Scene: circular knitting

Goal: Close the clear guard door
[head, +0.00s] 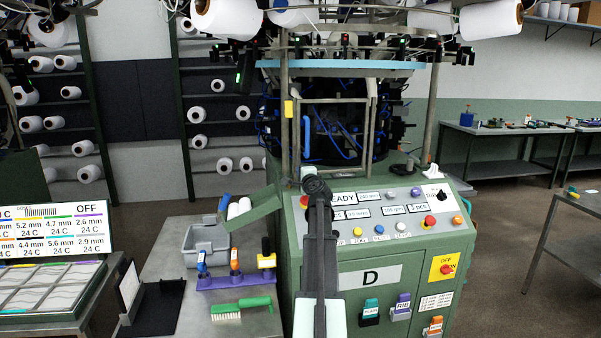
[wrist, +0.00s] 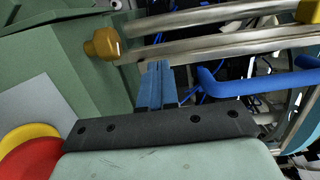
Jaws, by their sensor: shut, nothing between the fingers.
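The clear guard door (head: 335,100) is a thin metal frame with a see-through pane at the front of the knitting machine, upright in the head view. A blue handle (head: 306,138) stands along its left side; how far the door stands ajar is hard to tell. In the wrist view a blue bar handle (wrist: 240,82) lies right of my gripper (wrist: 157,84), beside steel rails. My blue fingertips are shut together and empty, apart from the handle. In the head view my arm rises over the control panel, below the door, and its dark wrist hides the fingertips.
The control panel (head: 395,218) with buttons is close under my arm. A brass-coloured knob (wrist: 102,43) ends a rail near my fingers. A purple tool holder (head: 238,282), grey bin (head: 208,243) and green brush (head: 240,308) lie on the left bench.

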